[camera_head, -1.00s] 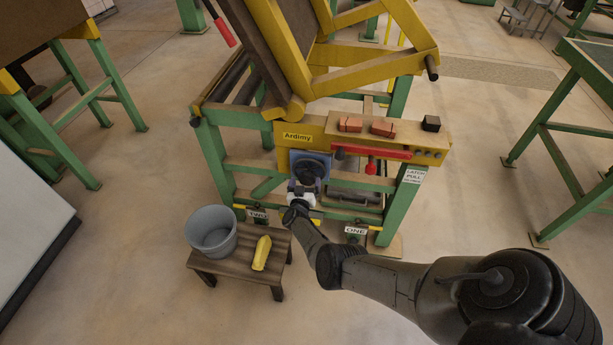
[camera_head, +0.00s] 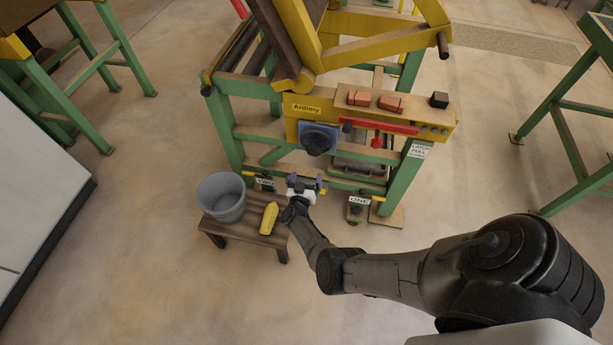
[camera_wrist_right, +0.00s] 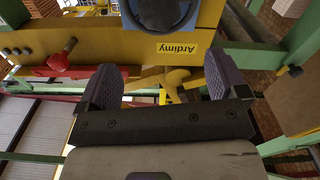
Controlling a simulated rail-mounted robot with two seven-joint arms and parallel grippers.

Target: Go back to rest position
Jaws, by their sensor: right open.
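My right gripper (camera_head: 304,183) is open and empty in the head view, in front of the green-and-yellow machine frame and below its dark round knob (camera_head: 317,143) on a blue plate. In the right wrist view its two purple-grey fingers (camera_wrist_right: 166,88) stand wide apart with nothing between them. The knob shows at the top of that view, beyond the fingers and apart from them. My right arm reaches in from the lower right. My left gripper is in neither view.
A low wooden stool (camera_head: 240,232) bears a grey bucket (camera_head: 221,199) and a yellow cloth-like item (camera_head: 268,218), just left of my right gripper. A red latch handle (camera_head: 377,141) and pedals marked with signs are on the machine. Open floor lies in front.

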